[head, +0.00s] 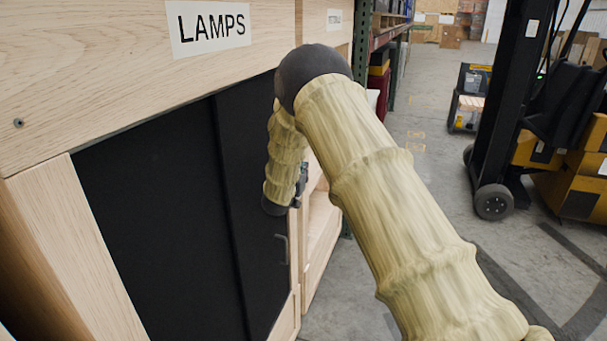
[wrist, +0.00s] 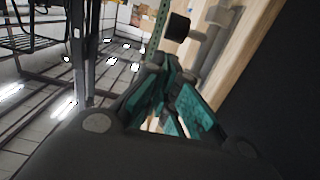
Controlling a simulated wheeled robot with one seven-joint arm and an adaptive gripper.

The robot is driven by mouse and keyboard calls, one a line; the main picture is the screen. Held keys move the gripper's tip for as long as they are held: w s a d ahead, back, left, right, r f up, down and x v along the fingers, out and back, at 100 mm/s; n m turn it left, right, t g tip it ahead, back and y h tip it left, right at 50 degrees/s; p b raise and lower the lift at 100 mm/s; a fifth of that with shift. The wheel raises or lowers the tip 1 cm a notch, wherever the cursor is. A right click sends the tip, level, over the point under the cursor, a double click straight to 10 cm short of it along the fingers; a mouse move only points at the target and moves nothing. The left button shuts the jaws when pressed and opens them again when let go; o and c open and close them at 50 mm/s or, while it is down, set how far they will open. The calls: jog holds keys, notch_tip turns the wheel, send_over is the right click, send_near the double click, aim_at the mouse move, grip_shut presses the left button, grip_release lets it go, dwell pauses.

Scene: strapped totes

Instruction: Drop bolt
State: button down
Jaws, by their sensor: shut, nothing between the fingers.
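In the wrist view a grey metal bolt rod (wrist: 217,45) runs along a pale wooden post, with a black cylindrical knob (wrist: 178,27) sticking out from its side on a short stem. My gripper (wrist: 166,72), dark with teal finger pads, is shut and empty. In the picture its fingertips lie just below the knob; I cannot tell whether they touch it. In the head view my arm hides the bolt and most of the gripper, beside the right edge of the black door panel (head: 150,210).
A wooden cabinet front carries a LAMPS label (head: 208,27) above the black panel. A dark pull handle (head: 282,250) is low on the panel's right. A forklift (head: 560,130) stands at the right. A cart (head: 468,98) stands further back. The concrete aisle between is open.

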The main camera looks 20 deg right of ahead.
jog(key=s+a+r+b, duration=0.3)
jog(key=s+a+b, duration=0.1)
jog(key=s+a, duration=0.3)
jog(key=shift+s+a, duration=0.25)
jog(key=shift+r, duration=0.1)
dwell(0.4)
